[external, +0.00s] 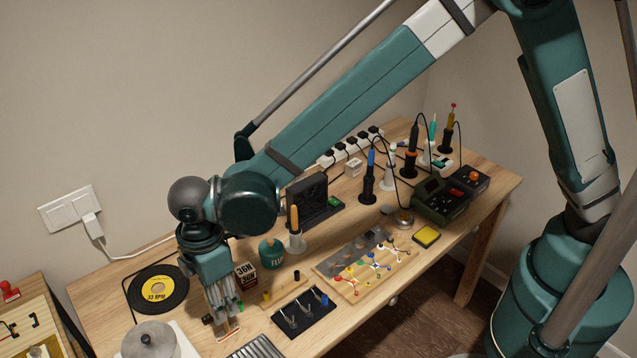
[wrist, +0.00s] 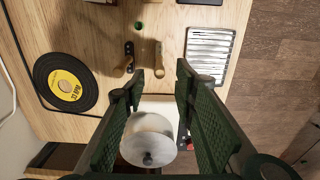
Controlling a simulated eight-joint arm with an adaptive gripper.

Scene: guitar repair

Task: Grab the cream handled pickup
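A small tan-cream handled piece (wrist: 158,58) lies on the wooden table in the wrist view, just beyond the gap between my fingertips. It looks like the cream handled pickup, though its details are too small to be sure. Next to it on the left is a similar piece with a dark part and a tan end (wrist: 127,60). My gripper (wrist: 160,75) is open, with the two green fingers apart and nothing seen held between them. In the external view my gripper (external: 222,316) points down, low over the near part of the table, and partly hides the pieces there.
A black record with a yellow label (external: 158,289) lies to the left. A grey domed object (external: 150,342) is close in front. A ridged metal plate (external: 257,347) and a black tool mat (external: 318,325) are to the right. A teal flux bottle (external: 271,254) stands behind.

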